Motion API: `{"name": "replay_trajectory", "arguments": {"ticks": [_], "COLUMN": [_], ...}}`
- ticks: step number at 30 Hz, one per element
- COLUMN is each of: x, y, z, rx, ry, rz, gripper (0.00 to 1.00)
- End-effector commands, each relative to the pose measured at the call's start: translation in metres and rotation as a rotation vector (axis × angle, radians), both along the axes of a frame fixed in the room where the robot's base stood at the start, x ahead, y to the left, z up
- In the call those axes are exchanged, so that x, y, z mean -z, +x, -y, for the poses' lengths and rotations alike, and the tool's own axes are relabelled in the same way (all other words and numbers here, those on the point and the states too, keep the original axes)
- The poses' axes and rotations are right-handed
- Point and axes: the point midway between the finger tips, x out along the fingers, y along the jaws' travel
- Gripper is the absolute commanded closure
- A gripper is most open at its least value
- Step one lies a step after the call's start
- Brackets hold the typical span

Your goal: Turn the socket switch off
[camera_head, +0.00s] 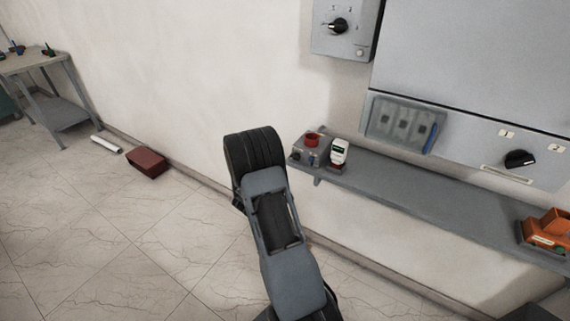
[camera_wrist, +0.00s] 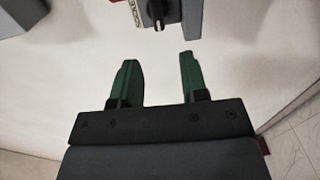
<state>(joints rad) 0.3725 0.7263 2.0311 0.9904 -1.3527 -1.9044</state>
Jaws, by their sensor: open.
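A grey box with a black rotary switch (camera_wrist: 157,12) shows at the top edge of the wrist view, partly cut off. A pale strip with lettering is on its left side. My gripper (camera_wrist: 156,75) has two green fingers spread apart with nothing between them. The switch lies beyond the fingertips, apart from them, roughly in line with the gap. In the head view my arm hides the gripper and the wall behind it.
A brown box (camera_head: 147,162) lies on the floor.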

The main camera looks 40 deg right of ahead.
Motion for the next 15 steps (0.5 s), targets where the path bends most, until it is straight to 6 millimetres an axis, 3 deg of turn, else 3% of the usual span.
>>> {"name": "replay_trajectory", "arguments": {"ticks": [6,15], "x": [0.001,0.0], "y": [-0.009,-0.015], "z": [-0.037,-0.059], "rx": [-0.003,0.0], "ry": [0.0,0.0], "rz": [-0.001,-0.001], "gripper": [0.6,0.6]}}
